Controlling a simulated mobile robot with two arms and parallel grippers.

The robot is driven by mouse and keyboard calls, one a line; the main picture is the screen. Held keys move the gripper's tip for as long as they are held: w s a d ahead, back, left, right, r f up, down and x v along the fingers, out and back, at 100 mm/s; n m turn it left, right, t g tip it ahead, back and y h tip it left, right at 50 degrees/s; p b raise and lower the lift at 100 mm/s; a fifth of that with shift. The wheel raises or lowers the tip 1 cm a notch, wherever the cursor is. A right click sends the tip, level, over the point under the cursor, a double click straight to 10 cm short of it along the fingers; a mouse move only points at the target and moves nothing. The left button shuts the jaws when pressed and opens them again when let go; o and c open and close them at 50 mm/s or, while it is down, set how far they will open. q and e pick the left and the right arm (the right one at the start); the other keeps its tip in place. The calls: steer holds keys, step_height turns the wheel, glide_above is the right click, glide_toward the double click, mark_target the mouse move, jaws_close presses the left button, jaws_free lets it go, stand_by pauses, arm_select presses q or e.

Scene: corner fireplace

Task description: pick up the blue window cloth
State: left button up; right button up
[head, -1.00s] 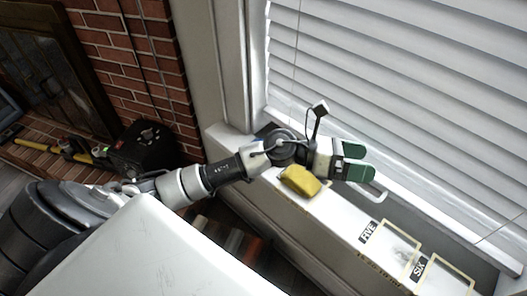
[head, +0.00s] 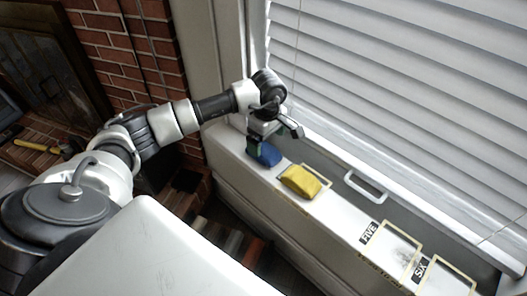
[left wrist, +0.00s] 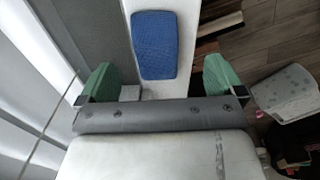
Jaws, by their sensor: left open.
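The blue window cloth (head: 267,155) lies on the white window sill (head: 345,222), left of a yellow cloth, in the head view. In the left wrist view the blue cloth (left wrist: 154,45) lies flat, ahead of and between the fingers. My left gripper (head: 266,146) is above the sill at the blue cloth and partly covers it in the head view. Its green-tipped fingers (left wrist: 154,82) are spread apart with nothing between them. I cannot tell how far above the cloth they are. My right gripper is not in view.
The yellow cloth (head: 300,182) lies close to the right of the blue one. A white window handle (head: 366,187) and blinds (head: 400,90) stand behind the sill. Frames labelled FIVE (head: 398,243) and SIX (head: 447,279) lie farther right. A brick wall (head: 125,50) is at left.

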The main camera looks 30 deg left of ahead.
mark_target(268, 151)
arm_select(q)
steer(key=f, duration=0.6)
steer(key=shift+w, duration=0.25)
steer(key=c, duration=1)
step_height(268, 151, up, 5)
steer(key=shift+f, duration=0.2)
steer(key=d+r, duration=0.2)
steer(key=d, duration=0.1)
steer(key=s+d+r, duration=0.1)
steer(key=d+r, duration=0.1)
steer(key=d, duration=0.2)
steer(key=s+d+r, duration=0.1)
steer(key=d+r, duration=0.1)
steer(key=d, duration=0.2)
steer(key=shift+s+d+r, duration=0.2)
steer(key=shift+d+r, duration=0.05)
steer(key=o, duration=0.4)
steer(key=shift+c, duration=0.2)
steer(key=c, duration=0.3)
